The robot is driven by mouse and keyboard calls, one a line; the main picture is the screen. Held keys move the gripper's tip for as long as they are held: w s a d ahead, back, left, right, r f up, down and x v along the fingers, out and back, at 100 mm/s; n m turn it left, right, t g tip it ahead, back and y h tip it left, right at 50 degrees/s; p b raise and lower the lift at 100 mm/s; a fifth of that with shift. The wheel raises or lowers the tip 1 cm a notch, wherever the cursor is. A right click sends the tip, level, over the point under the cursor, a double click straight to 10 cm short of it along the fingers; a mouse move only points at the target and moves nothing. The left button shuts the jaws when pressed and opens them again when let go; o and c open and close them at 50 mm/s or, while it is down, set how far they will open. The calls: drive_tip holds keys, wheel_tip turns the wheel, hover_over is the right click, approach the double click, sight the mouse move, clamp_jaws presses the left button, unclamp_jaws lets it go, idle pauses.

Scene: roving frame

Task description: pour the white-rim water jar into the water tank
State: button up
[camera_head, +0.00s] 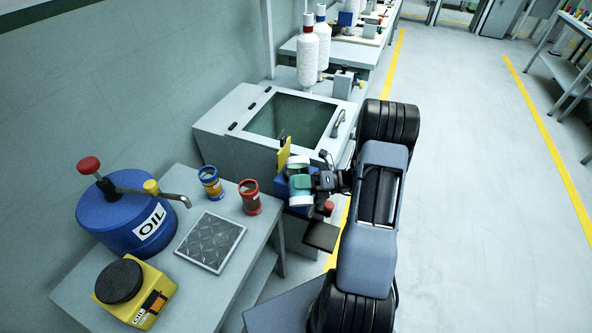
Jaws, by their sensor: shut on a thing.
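My gripper (314,181) is shut on the white-rim jar (299,183), which has a teal body and white ends. A grey box with a dark green glassy top (290,116), apparently the water tank, stands behind and slightly left of the jar. I cannot tell whether its top is open or a window. The jar is apart from that top.
A yellow plate (284,153) and a blue block stand close behind the jar. The small table (206,282) holds a blue-rim jar (210,182), a red-rim jar (249,197), a textured metal plate (210,242), a blue oil can (125,222) and a yellow container (135,292). The right floor is clear.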

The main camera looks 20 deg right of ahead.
drive_tip(key=shift+r+m+p, duration=0.7)
drive_tip(key=shift+m+p, duration=0.2)
drive_tip(key=shift+p, duration=0.9)
idle(1.3)
